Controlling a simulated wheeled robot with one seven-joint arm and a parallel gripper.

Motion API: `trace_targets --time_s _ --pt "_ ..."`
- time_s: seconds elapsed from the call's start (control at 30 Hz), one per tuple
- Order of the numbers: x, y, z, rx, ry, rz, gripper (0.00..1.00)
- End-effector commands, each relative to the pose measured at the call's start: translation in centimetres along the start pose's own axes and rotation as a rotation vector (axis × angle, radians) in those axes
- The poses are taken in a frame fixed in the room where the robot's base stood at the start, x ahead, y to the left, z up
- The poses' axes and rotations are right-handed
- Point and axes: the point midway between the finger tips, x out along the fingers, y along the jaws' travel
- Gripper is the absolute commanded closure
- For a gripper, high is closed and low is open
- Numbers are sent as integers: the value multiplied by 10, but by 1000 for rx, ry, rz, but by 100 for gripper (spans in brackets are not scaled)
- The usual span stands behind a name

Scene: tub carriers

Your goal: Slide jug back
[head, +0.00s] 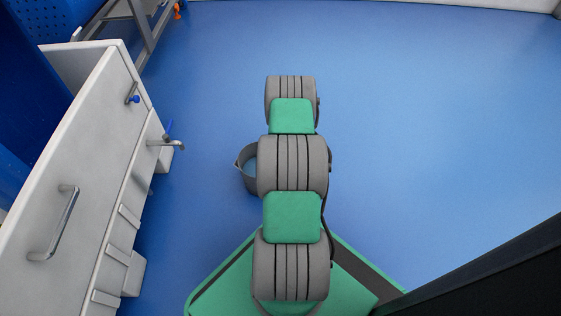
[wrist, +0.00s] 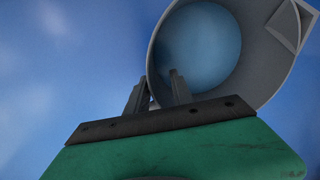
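A grey jug (head: 242,168) shows in the head view as a dark round rim on the left of my arm, partly hidden behind it. In the wrist view the jug (wrist: 258,92) is seen from above, with a round mouth, a pale blue inside and a pointed corner at the upper right. My gripper (wrist: 160,80) is at its near left rim. One finger is outside the wall and the other appears over the mouth, with a gap between them. Contact with the wall is unclear. In the head view my gripper is hidden by my arm.
A white cabinet (head: 75,165) with metal handles and a tap-like fitting (head: 165,143) stands along the left. A grey metal frame (head: 145,30) is at the upper left. A dark panel (head: 500,275) fills the lower right corner. The blue floor (head: 430,110) is clear on the right.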

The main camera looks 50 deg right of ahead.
Motion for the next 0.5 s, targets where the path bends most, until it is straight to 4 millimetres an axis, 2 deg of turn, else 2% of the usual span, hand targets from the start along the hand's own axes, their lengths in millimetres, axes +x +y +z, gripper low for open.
trace_targets --time_s 0.13,0.23,0.5 --pt "-1 1 0 2 0 0 72" --pt "-11 1 -1 2 1 0 72" --pt "-63 1 -1 2 2 0 72"
